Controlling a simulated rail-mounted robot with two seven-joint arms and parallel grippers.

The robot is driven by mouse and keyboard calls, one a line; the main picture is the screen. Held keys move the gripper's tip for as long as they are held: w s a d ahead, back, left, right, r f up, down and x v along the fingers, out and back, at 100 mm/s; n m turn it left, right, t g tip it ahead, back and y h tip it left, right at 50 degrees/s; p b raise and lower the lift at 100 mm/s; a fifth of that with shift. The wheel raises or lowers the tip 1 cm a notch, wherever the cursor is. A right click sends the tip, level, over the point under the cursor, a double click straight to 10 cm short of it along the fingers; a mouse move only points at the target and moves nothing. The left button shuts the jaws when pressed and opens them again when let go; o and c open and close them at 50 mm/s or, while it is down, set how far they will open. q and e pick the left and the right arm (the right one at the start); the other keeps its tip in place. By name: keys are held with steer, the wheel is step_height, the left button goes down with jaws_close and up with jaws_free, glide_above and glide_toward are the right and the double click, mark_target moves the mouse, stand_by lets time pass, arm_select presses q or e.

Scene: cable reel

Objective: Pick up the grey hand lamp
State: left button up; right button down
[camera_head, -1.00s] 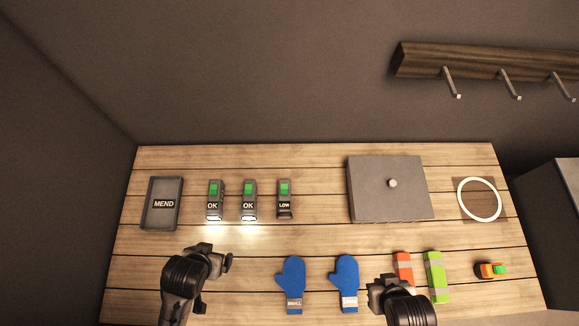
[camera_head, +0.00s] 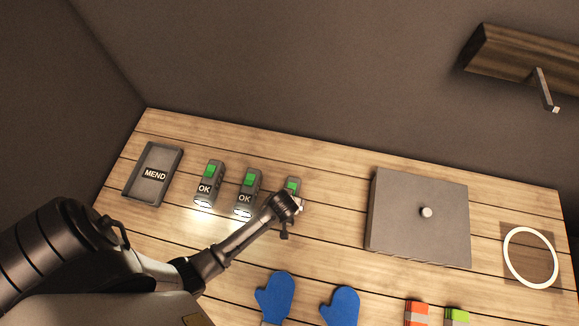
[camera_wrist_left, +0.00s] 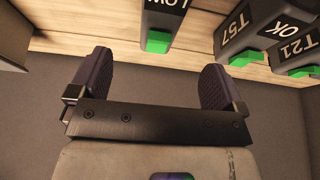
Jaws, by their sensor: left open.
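Three grey hand lamps with green switches stand in a row in the head view: one marked OK (camera_head: 209,180), a second marked OK (camera_head: 248,186), and one at the right (camera_head: 292,186), partly hidden by my left gripper (camera_head: 288,207). The right lamp's label is hidden there. In the left wrist view my left gripper (camera_wrist_left: 155,68) has its fingers wide apart with nothing between them. A lamp marked LOW (camera_wrist_left: 164,22) lies just beyond the gap, apart from the fingers. Lamps marked T57 (camera_wrist_left: 243,32) and T21 (camera_wrist_left: 296,42) are to the right. My right gripper is out of view.
A grey tray marked MEND (camera_head: 153,174) is at the left. A grey lidded box (camera_head: 419,217) and a white ring (camera_head: 530,257) are at the right. Blue mitts (camera_head: 274,297) lie in front. A hook rail (camera_head: 520,62) is on the wall.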

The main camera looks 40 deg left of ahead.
arm_select(q)
steer(key=b+x, duration=0.1)
steer(key=x, duration=0.5)
steer(key=shift+w+a+f, duration=0.1)
steer(key=shift+w+f, duration=0.05)
steer(key=shift+b+x, duration=1.1)
steer(key=shift+x, duration=1.5)
steer(key=shift+a, duration=0.1)
steer(key=c, duration=1.3)
